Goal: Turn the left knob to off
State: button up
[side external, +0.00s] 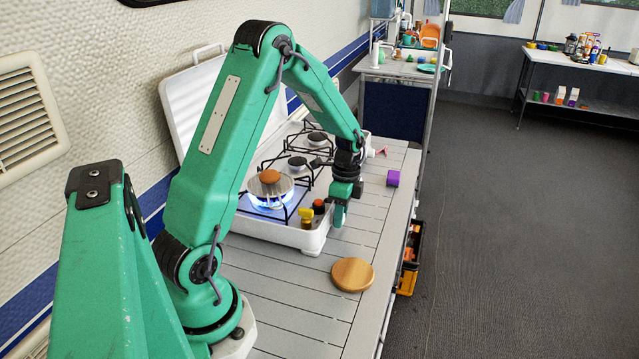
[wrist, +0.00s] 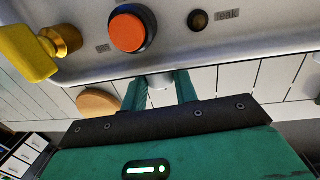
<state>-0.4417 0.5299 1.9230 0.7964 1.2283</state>
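The yellow knob (side external: 306,215) is on the front of a white stove (side external: 314,241), at the left of the red-orange round button (side external: 318,205). In the wrist view the knob (wrist: 62,40) is at the upper left, its flat yellow handle sticking out to the left. A blue flame (side external: 270,203) burns under the near burner. My gripper (side external: 340,216) is in front of the stove, to the right of the knob and apart from it. In the wrist view its fingers (wrist: 160,92) are parted, with nothing held between them.
The red-orange button (wrist: 130,30) and a small dark "leak" indicator (wrist: 198,20) are close to my fingers. A small pan (side external: 255,187) holds a brown round thing (side external: 270,176).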

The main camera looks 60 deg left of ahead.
jog(key=shift+c, duration=1)
